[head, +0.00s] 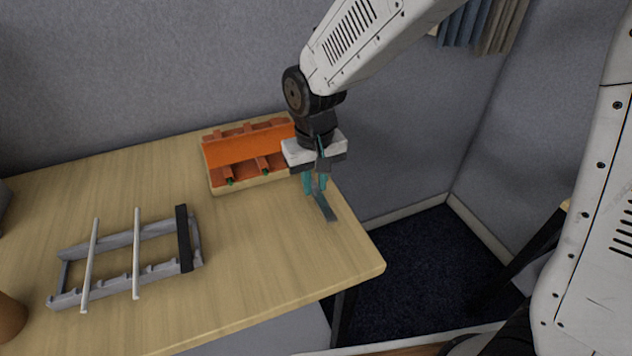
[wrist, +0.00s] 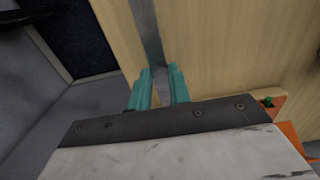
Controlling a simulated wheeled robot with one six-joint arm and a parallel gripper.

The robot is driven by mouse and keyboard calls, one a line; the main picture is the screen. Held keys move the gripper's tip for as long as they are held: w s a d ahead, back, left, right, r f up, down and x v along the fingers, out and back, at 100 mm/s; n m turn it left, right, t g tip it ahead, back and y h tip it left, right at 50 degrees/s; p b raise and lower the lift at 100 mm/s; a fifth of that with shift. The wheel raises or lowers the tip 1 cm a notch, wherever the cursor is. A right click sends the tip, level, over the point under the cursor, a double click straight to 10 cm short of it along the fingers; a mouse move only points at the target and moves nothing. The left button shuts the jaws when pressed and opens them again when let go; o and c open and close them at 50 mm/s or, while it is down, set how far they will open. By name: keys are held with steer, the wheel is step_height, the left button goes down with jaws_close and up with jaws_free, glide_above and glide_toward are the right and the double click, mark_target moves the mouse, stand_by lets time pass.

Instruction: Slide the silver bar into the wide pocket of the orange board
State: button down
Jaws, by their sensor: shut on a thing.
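My gripper (head: 314,188), with teal fingers, is shut on the silver bar (head: 326,208) near the table's right edge. The bar is flat and grey, and its free end points toward the front right, tilted in the head view. In the wrist view the bar (wrist: 149,38) runs up from between the teal fingers (wrist: 160,78). I cannot tell how far it is above the table. The orange board (head: 227,152) stands just left of my gripper, and its right end is partly hidden by the gripper. Its corner shows in the wrist view (wrist: 292,133). Which pocket is wide is unclear.
A grey rack (head: 98,295) stands on the left of the table (head: 250,262), with two light rods (head: 136,255) and a black bar (head: 184,240) across it. A brown round object (head: 10,318) is at the left edge. The table between rack and board is clear.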

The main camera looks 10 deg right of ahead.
steer(key=shift+w+a, duration=0.4)
steer(key=shift+w, duration=1)
steer(key=shift+w+a, duration=0.4)
steer(key=shift+w, duration=1.05)
steer(key=shift+w+a, duration=0.4)
steer(key=shift+w, duration=1)
steer(key=c, duration=1.2)
jaws_free()
step_height(320, 180, up, 8)
steer(key=shift+f, duration=0.1)
